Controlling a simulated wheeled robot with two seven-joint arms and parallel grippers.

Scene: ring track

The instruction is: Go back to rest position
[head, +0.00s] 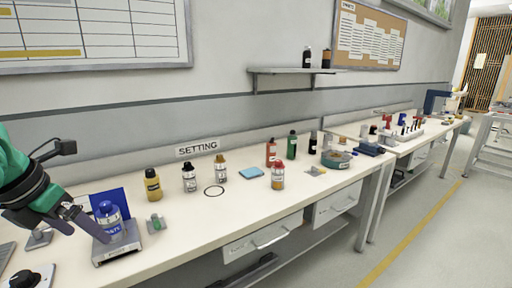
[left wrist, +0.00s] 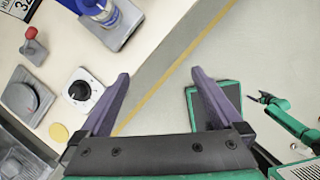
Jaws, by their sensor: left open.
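My left gripper (head: 72,218) comes in from the left edge, over the left end of the workbench. In the left wrist view its two purple-grey fingers (left wrist: 160,98) are spread wide with nothing between them, above the floor past the bench edge. A blue-capped bottle (head: 109,221) stands on a grey stand with a blue back panel (head: 120,202), just right of the fingertips in the head view. It also shows in the left wrist view (left wrist: 101,12), beyond the left finger. My right gripper is not in the head view; a green arm part of mine shows at the right of the left wrist view.
A dial box (head: 30,278) stands at the bench's near left. A red-knobbed device (left wrist: 33,44) sits near the dial.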

